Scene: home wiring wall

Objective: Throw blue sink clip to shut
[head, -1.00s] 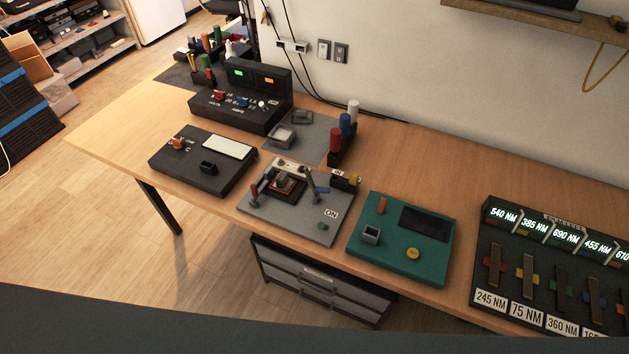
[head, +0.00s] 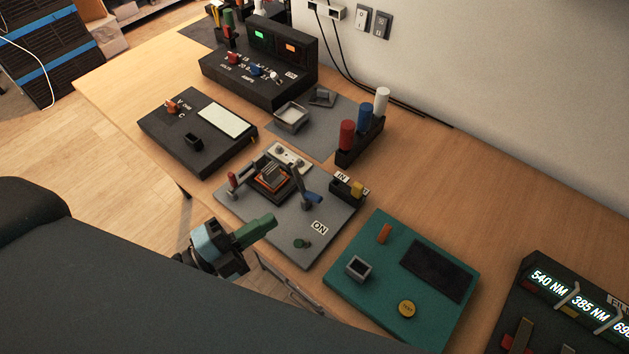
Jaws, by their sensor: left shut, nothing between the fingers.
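The grey board (head: 262,220) lies on the bench in the middle of the head view, with a dark finned heat sink (head: 272,177) in a frame on it. The blue sink clip (head: 313,200) is the blue-handled lever at the right of the heat sink. It tilts out to the right; I cannot tell how far it is latched. A red-handled lever (head: 232,180) is at the left. My left gripper (head: 270,222) is shut and empty, its green fingers at the board's front left edge, apart from the blue clip. My right gripper is not in view.
A teal board (head: 455,312) lies right of the grey board, close beside it. A black box with a white panel (head: 172,143) is at the left. A rack of coloured cylinders (head: 345,157) and a small yellow switch (head: 358,188) stand behind.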

